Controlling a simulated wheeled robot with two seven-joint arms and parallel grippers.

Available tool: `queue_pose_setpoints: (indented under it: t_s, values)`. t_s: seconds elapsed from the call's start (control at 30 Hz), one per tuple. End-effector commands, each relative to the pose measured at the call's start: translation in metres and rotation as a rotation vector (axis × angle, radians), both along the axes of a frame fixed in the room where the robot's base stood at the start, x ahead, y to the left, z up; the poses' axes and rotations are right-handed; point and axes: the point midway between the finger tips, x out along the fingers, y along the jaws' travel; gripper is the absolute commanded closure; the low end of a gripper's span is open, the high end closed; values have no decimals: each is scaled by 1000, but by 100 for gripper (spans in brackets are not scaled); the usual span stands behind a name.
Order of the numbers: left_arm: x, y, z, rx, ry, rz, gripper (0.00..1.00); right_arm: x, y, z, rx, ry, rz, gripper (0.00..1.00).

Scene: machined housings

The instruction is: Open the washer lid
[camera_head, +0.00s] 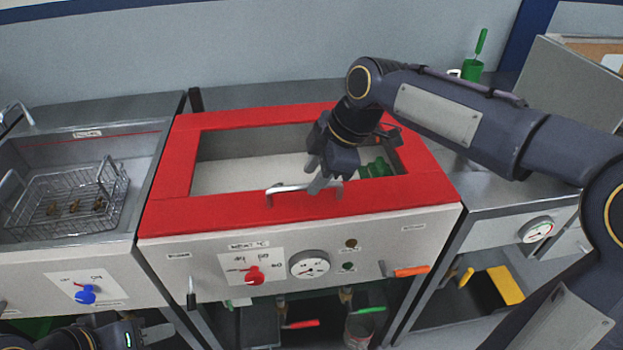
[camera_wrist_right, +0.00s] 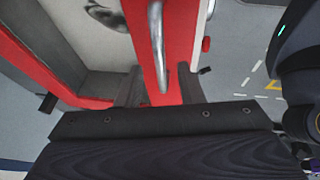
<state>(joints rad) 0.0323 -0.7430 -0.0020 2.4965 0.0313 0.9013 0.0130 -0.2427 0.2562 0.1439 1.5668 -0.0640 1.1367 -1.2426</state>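The washer (camera_head: 215,262) stands in the middle, with a red-framed lid (camera_head: 230,205) lying flat on top. The lid has a large window, and a metal bar handle (camera_head: 283,188) sits on its front edge. The handle also shows in the right wrist view (camera_wrist_right: 157,45). My right gripper (camera_head: 326,184) reaches down over the front of the lid at the handle's right end. In the wrist view its two fingers (camera_wrist_right: 160,90) are apart, with the handle between or just beyond them; contact is unclear. My left gripper (camera_head: 150,335) is at the bottom left, partly cut off, away from the lid.
A wire basket (camera_head: 70,200) with small brass parts sits in the left basin. A green item (camera_head: 376,168) shows through the lid window. The front panel has a red knob (camera_head: 254,275), a dial (camera_head: 310,264) and an orange-handled lever (camera_head: 410,271).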

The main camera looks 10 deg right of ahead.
Motion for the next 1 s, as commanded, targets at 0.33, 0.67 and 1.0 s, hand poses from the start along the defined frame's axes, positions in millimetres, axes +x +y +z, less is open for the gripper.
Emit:
queue_pose_setpoints:
  t_s: [0.33, 0.67, 1.0]
  values:
    - [0, 0, -1, 0, 0, 0, 64, 3, 7, -17, 0, -1, -2, 66]
    - [0, 0, -2, 0, 0, 0, 64, 3, 7, -16, 1, -1, -2, 92]
    - [0, 0, -1, 0, 0, 0, 64, 3, 7, -16, 1, 0, -2, 100]
